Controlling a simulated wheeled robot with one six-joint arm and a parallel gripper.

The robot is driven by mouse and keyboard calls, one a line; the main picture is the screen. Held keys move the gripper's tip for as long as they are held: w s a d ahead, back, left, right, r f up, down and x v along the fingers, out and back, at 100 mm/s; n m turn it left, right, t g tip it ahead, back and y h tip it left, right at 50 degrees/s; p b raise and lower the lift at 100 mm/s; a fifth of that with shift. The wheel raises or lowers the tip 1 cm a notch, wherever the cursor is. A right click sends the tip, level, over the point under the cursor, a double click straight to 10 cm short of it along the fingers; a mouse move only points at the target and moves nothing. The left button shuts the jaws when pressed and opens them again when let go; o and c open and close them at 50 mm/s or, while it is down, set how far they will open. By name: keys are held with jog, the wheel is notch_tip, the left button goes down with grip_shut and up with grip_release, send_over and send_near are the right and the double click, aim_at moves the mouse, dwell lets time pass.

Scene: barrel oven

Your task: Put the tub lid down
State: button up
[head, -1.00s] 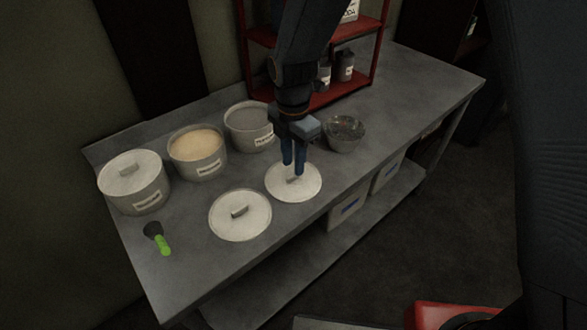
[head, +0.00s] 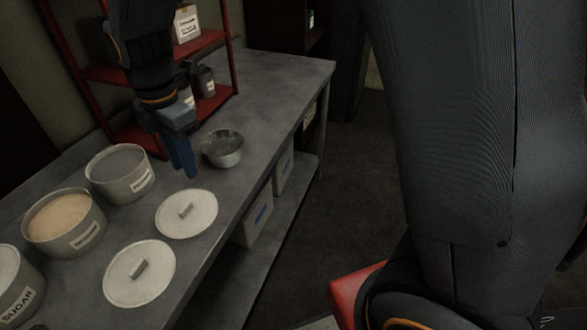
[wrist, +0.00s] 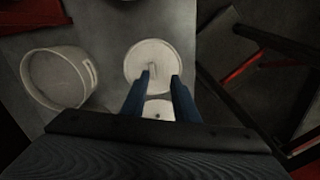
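My gripper (head: 185,170) is raised above the table, over the far edge of a flat white tub lid (head: 186,213). This lid lies on the table with its bar handle up. The fingers are apart and empty in the wrist view (wrist: 160,76). A round lid (wrist: 153,62) with its handle shows just beyond the fingertips there, and another pale round thing (wrist: 158,110) shows between the fingers. A second white lid (head: 140,272) lies on the table, nearer in the head view.
An open tub (head: 120,173), a tub of tan contents (head: 65,222) and a sugar tub (head: 15,285) line the table's left. A metal bowl (head: 222,149) stands right of my gripper. A red shelf (head: 158,62) stands behind. The table (head: 285,85) is clear at far right.

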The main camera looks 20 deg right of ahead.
jog(key=s+d+f+m, duration=0.1)
jog(key=s+d+m, duration=0.2)
jog(key=d+m, duration=0.5)
jog(key=s+d+f+m, duration=0.1)
jog(key=s+d+m, duration=0.2)
jog(key=d+m, duration=0.5)
jog(key=s+d+f+m+t, duration=0.1)
jog(key=s+d+m, duration=0.2)
jog(key=d+m, duration=0.6)
jog(key=shift+s, duration=0.25)
jog(key=shift+a, duration=0.1)
